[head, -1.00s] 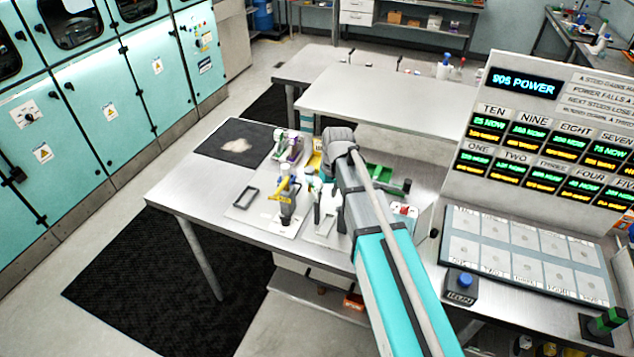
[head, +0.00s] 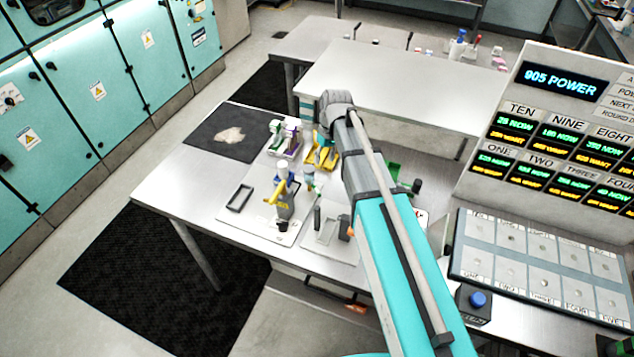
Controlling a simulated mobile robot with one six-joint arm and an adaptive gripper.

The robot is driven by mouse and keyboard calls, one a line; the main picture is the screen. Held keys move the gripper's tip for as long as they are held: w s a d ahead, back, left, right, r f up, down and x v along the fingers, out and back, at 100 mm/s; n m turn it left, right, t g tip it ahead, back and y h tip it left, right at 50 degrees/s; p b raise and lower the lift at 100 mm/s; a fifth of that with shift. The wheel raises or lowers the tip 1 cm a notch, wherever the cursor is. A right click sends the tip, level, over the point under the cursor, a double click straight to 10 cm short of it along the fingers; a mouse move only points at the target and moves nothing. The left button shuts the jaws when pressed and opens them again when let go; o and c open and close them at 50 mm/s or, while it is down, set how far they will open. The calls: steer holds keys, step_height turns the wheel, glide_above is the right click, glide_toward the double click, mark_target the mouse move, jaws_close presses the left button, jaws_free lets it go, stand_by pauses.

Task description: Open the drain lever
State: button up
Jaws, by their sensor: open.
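A small upright device (head: 284,200) with a white top and a dark body stands on a light plate on the bench. A yellow lever-like part (head: 275,197) slants down to the left on it. I cannot tell for sure whether this is the drain lever. My arm reaches over the bench from the lower right.
Yellow trays (head: 322,157) and a purple-and-white module (head: 289,140) stand behind the device. A black mat (head: 222,134) covers the bench's far left. A sample board (head: 535,255) and a blue button (head: 478,299) are at the right.

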mark_target(317, 191)
steer(key=shift+f, duration=0.15)
stand_by(0.4)
steer(key=f+b, duration=0.4)
steer(key=a+f+b, duration=0.1)
steer(key=f+b, duration=0.3)
steer(key=b, duration=0.1)
steer(key=s+a+f+b, duration=0.1)
steer(key=f+b, duration=0.3)
steer(key=f, duration=0.1)
steer(key=shift+f+b, duration=0.1)
steer(key=shift+b, duration=0.2)
stand_by(0.4)
stand_by(0.3)
steer(key=shift+d, duration=0.1)
jaws_close()
